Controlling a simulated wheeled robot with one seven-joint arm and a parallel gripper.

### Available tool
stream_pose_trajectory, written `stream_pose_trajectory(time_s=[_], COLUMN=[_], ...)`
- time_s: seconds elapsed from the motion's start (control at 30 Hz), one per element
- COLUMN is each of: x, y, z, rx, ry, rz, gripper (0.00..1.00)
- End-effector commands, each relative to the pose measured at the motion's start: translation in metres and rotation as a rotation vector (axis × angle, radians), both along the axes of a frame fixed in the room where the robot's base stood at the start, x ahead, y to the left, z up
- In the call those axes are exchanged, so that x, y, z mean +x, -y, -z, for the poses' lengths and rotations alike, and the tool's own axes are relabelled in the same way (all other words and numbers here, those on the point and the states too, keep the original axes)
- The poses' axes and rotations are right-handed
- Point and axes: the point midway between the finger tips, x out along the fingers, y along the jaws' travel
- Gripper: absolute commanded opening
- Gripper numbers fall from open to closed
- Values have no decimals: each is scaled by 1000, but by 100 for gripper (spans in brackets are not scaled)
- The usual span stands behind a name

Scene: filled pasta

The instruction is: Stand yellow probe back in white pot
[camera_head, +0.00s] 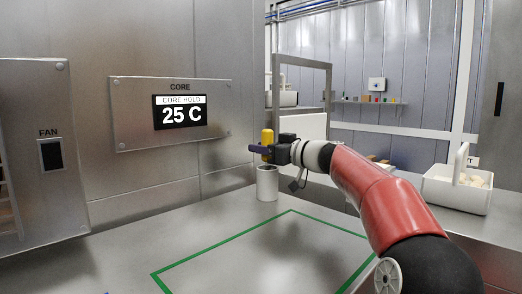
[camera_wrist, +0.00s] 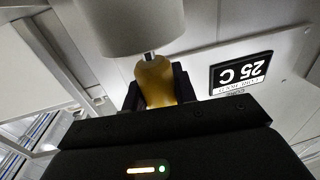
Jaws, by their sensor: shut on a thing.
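The yellow probe (camera_head: 267,136) is upright in my gripper (camera_head: 263,150), directly above the white pot (camera_head: 267,184) in the head view. The wrist view is upside down; it shows the yellow handle (camera_wrist: 155,80) between my two dark fingers (camera_wrist: 158,92), which are shut on it. A short piece of metal shaft shows at the handle's end, and the pot's wall (camera_wrist: 125,22) hides the rest. The shaft appears to run into the pot's mouth, but I cannot see its tip. The handle is above the rim. The pot stands upright on the steel counter.
A green outline (camera_head: 222,240) marks a bare area of the steel counter (camera_head: 120,245) in front of the pot. A wall panel (camera_head: 180,113) reading 25 C is at the left. A white handled basket (camera_head: 455,190) with pale pieces stands at the right.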

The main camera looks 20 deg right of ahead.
Motion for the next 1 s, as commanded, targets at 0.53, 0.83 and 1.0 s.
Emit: stream_pose_trajectory(time_s=[0.53, 0.83, 1.0], x=[0, -10, -43], y=[0, 7, 24], z=[2, 2, 4], rx=[0, -3, -4], ry=[0, -1, 0], rz=[0, 6, 8], gripper=[50, 50, 50])
